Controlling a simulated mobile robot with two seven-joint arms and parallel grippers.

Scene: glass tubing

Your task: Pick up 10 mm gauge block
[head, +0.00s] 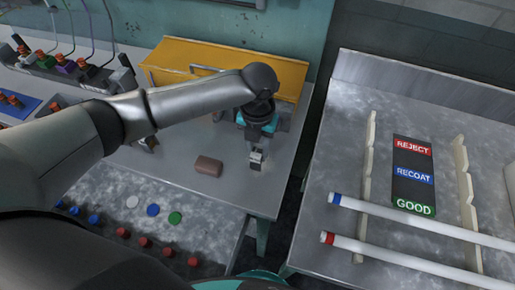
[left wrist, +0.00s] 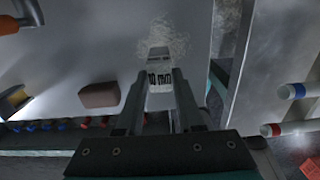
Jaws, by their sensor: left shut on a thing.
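The 10 mm gauge block (left wrist: 159,78) is a small pale metal block with dark "10 mm" lettering, seen between my left fingertips in the left wrist view. My left gripper (left wrist: 158,84) is shut on it. In the head view the left gripper (head: 258,148) points down over the right part of the grey bench, with the block (head: 256,158) small at its tips. I cannot tell whether the block touches the bench. My right gripper is not in view.
A brown block (head: 208,166) lies on the bench (head: 180,185) to the left. A yellow case (head: 190,62) stands behind. Several coloured buttons line the front. Across a gap at right, a metal table (head: 340,235) holds white tubes (head: 400,259) and a sorting sign (head: 413,174).

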